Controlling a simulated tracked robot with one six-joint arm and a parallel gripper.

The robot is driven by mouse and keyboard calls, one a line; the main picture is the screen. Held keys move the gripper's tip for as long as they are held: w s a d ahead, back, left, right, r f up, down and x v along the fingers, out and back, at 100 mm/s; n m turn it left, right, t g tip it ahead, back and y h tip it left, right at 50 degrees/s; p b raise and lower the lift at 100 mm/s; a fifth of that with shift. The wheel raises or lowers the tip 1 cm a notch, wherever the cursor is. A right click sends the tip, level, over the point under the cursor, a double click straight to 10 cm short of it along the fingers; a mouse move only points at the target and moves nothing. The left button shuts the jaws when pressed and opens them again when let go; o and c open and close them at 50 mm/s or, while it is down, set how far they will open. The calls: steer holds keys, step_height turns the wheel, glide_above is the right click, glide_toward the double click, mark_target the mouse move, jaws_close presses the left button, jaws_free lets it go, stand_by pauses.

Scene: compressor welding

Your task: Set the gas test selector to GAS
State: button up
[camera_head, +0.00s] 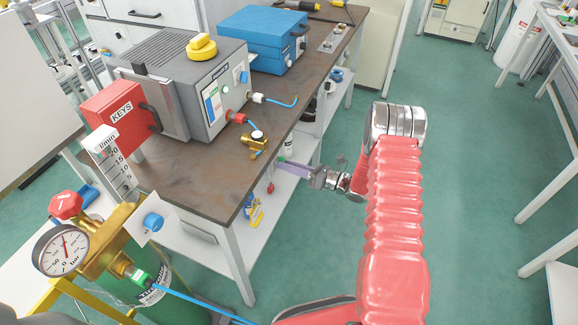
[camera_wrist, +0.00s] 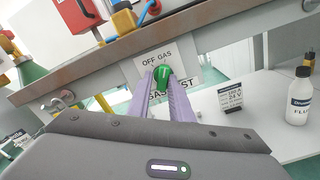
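The green selector knob (camera_wrist: 163,73) sits on a white plate (camera_wrist: 189,64) on the bench's front edge. The plate reads OFF and GAS above the knob and GAS TEST below it. A small pale mark shows on the knob, but I cannot tell which word it points to. My gripper (camera_wrist: 162,80) has its two purple fingers apart, one at each side of the knob. Whether they touch it is not clear. In the head view my gripper (camera_head: 283,160) reaches in from the right at the bench edge, and the knob is mostly hidden.
The bench (camera_head: 215,178) carries a grey machine (camera_head: 190,75), a red KEYS box (camera_head: 118,115), a blue case (camera_head: 263,38) and a brass fitting (camera_head: 255,143). A gauge (camera_head: 62,250) stands at the lower left. A white bottle (camera_wrist: 300,95) stands on the shelf below.

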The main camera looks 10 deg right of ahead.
steer(key=shift+w+d+f, duration=0.15)
steer(key=v, duration=1.3)
steer(key=shift+s+d, duration=0.2)
steer(key=shift+s, duration=0.15)
stand_by(0.4)
